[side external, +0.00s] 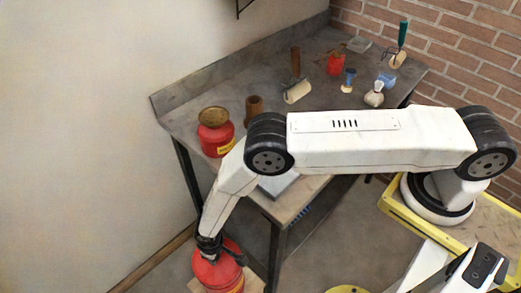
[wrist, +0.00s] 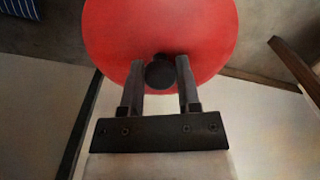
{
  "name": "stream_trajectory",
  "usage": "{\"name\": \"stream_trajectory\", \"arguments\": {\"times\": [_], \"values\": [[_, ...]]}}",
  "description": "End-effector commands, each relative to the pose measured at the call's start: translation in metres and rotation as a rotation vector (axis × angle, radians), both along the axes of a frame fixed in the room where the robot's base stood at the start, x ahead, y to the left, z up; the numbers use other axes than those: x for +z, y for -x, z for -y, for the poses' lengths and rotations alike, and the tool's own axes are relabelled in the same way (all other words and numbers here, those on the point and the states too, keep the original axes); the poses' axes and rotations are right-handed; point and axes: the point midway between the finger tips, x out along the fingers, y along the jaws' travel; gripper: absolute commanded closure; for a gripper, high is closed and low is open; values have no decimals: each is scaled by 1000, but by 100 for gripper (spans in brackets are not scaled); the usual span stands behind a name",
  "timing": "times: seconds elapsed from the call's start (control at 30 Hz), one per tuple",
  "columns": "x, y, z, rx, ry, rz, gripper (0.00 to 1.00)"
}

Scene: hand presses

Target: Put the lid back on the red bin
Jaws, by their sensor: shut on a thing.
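My gripper (wrist: 158,65) is shut on the dark round knob (wrist: 160,73) of the red lid (wrist: 160,25) in the wrist view, one finger on each side. The lid's smooth red face fills the top middle of that view. In the side view my gripper (side external: 208,246) points down at the bottom left, beside the table. I cannot tell whether lid and bin touch.
The grey workbench (side external: 230,85) stands behind, its leg (side external: 275,255) right of the bin. On it are a red can (side external: 215,138) with a brass-coloured top, a brown cup (side external: 254,106), a wooden-handled tool (side external: 296,80) and several small items. A wall is at left.

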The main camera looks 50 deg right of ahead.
Motion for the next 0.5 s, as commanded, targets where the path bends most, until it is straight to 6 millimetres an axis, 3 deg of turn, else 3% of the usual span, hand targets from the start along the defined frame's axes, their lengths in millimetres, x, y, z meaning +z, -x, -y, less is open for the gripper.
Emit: {"name": "stream_trajectory", "arguments": {"times": [0.17,0.2,0.3,0.5], "values": [[0,0,0,0,0,0,100],[0,0,0,0,0,0,46],[0,0,0,0,0,0,17],[0,0,0,0,0,0,17]]}}
